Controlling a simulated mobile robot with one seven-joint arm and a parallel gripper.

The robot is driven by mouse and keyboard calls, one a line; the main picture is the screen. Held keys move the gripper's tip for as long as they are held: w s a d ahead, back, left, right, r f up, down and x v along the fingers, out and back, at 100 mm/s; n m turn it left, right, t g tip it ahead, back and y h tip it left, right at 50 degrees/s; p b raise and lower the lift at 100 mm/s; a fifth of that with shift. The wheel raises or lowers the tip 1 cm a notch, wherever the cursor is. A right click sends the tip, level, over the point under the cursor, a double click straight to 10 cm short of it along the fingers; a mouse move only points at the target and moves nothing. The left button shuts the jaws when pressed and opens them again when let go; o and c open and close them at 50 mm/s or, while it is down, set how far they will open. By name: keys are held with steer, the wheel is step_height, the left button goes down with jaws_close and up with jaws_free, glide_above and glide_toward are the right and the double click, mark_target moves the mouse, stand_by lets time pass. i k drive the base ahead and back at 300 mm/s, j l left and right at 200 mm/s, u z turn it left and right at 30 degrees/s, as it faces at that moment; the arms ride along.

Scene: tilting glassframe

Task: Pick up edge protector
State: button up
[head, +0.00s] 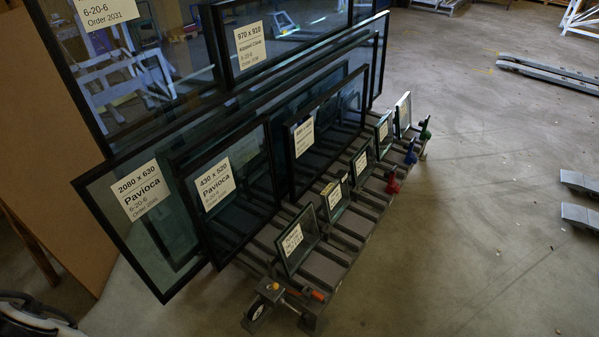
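I cannot clearly pick out an edge protector. Small coloured pieces sit along the rack's front edge: an orange one (306,293) at the near end, a red one (393,185), a blue one (411,156) and a green one (425,133) farther back. They are too small to tell what they are. My gripper is not in view.
A slatted rack (338,247) on wheels holds several dark-framed glass panes, such as the labelled pane (225,205), and small glass pieces (298,240). A brown board (50,150) stands at left. Metal rails (548,72) lie at upper right. The floor (480,230) right of the rack is mostly clear.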

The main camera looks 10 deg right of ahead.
mark_target(342, 173)
steer(key=i+l+u, duration=0.2)
steer(key=l+u, duration=0.45)
steer(key=l, duration=0.2)
steer(key=i+l+u, duration=0.15)
steer(key=l, duration=0.35)
steer(key=l+u, duration=0.15)
steer(key=l, duration=0.35)
steer(key=i+l, duration=0.1)
steer(key=l, duration=1.35)
steer(key=i+l+u, duration=0.1)
steer(key=l, duration=1.35)
steer(key=i, duration=0.5)
